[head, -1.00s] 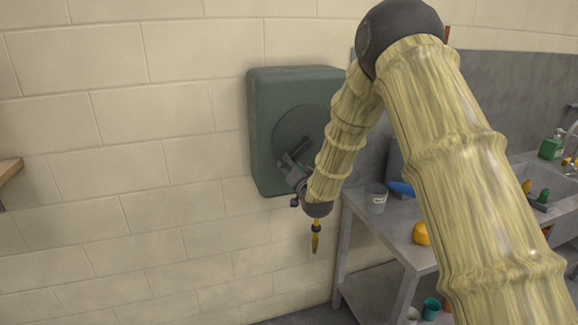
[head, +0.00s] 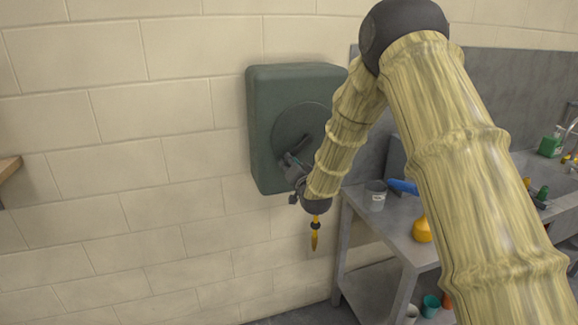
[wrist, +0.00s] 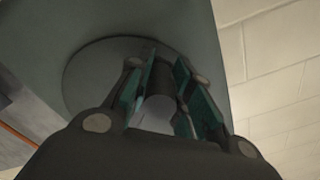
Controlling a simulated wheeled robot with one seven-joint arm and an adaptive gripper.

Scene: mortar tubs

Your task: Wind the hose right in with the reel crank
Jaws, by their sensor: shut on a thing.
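The green hose reel (head: 270,90) is a box fixed to the block wall, with a round disc (head: 300,124) on its front. My gripper (head: 289,160) is at the lower part of the disc. The disc also shows behind the fingers in the wrist view (wrist: 90,72). The hose (head: 315,240) hangs below the reel as a short orange-yellow end with a dark collar. My wrist hides where it leaves the reel.
A grey bench (head: 395,232) stands right of the reel, holding a grey cup (head: 376,195) and a yellow object (head: 422,230). A sink with a green bottle (head: 550,146) is farther right. The wall left of the reel is clear.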

